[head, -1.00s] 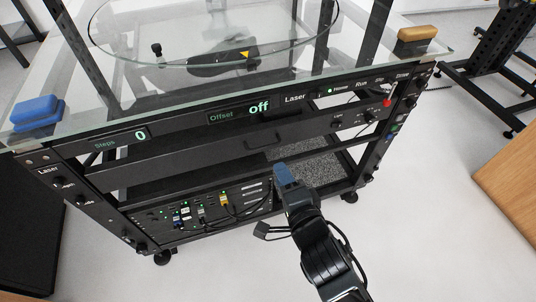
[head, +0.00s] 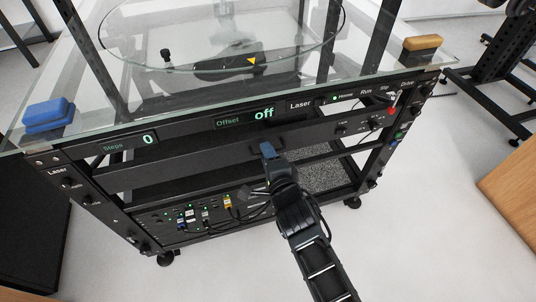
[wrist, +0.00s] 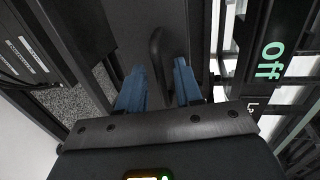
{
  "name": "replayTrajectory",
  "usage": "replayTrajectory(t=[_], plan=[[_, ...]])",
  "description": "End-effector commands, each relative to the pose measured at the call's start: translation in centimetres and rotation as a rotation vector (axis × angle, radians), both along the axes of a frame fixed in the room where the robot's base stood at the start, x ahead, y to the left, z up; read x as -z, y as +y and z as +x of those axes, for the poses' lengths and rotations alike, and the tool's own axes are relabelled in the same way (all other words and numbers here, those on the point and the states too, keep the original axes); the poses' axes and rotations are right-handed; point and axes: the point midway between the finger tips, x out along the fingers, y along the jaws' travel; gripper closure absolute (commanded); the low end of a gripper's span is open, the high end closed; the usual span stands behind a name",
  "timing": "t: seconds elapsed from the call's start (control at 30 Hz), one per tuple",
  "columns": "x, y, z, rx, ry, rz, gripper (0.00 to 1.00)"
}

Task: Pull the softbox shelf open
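The softbox shelf (head: 200,153) is a long black panel under the glass top of the turntable cart. Its front also shows in the wrist view (wrist: 130,30). A black curved handle (wrist: 156,52) stands out from that front. My gripper (head: 267,150) is at the shelf front in the head view and hides the handle there. In the wrist view my gripper (wrist: 158,82) is open, with one blue finger on each side of the handle. Gaps show between the fingers and the handle; neither finger visibly grips it.
A glass top (head: 200,105) overhangs the shelf, carrying a blue block (head: 47,114) and a brown block (head: 421,43). A display panel (head: 240,118) sits above the shelf. Cables and connectors (head: 215,208) lie below. The floor at the front right is clear.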

Motion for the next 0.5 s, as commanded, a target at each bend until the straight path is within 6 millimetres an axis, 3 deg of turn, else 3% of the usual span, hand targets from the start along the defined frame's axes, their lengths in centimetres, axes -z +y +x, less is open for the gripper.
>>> replayTrajectory(t=[0.2, 0.5], plan=[[0.01, -0.01, 0.00, 0.000, 0.000, 0.000, 0.66], [0.01, -0.02, -0.02, 0.000, 0.000, 0.000, 0.95]])
